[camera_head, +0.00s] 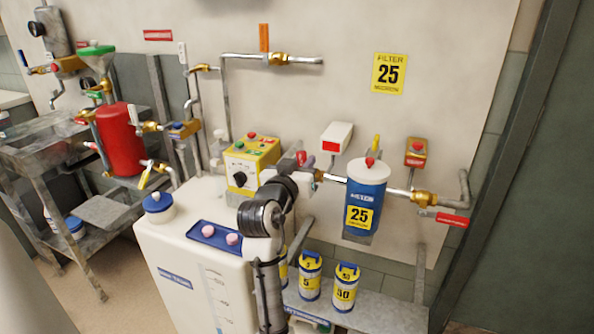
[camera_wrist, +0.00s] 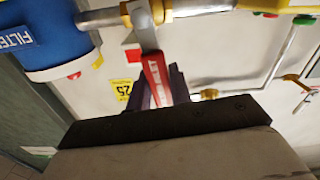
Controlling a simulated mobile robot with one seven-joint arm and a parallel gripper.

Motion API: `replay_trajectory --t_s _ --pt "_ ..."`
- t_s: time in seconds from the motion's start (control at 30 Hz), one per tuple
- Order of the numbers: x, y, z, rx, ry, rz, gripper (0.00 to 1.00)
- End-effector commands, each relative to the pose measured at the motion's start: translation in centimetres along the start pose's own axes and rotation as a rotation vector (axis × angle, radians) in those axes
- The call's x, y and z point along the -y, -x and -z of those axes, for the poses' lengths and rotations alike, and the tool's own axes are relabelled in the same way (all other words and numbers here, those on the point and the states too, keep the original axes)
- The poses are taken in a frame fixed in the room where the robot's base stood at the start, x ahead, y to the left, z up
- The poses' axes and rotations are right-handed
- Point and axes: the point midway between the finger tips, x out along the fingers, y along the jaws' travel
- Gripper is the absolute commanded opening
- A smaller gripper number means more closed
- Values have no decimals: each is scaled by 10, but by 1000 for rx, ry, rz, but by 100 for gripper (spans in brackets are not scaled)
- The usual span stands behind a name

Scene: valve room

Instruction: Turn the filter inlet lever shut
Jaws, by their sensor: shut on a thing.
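The filter inlet lever (camera_wrist: 157,75) is a red handle with white lettering on a grey stem. It joins a brass valve (camera_wrist: 145,12) on the pipe beside the blue filter housing (camera_wrist: 45,35). In the wrist view the lever points away from the pipe, roughly across it, toward my gripper (camera_wrist: 163,86). The dark jaws are shut on the red handle, one on each side. In the head view the filter housing (camera_head: 365,200) has a white cap and a yellow 25 label. My gripper (camera_head: 298,166) is left of it, and my arm hides most of the lever.
A yellow control box (camera_head: 251,163) stands close left of my arm on a white tank (camera_head: 195,255). A white box (camera_head: 337,137) is on the wall above. An outlet-side lever (camera_head: 452,219) is right of the filter. Several canisters (camera_head: 345,287) stand on the shelf below.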

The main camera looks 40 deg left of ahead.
Motion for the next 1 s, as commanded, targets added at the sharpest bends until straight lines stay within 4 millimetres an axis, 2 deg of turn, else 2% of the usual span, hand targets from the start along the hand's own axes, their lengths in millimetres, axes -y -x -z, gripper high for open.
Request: replay_trajectory --t_s 0.3,0.83,0.87,1.0 --pt "-8 0 -2 1 -118 -2 0" --pt "-10 0 -1 2 -143 -2 0" --pt "-10 0 -1 2 -143 -2 22" --pt "-10 0 -1 1 -141 -2 40"
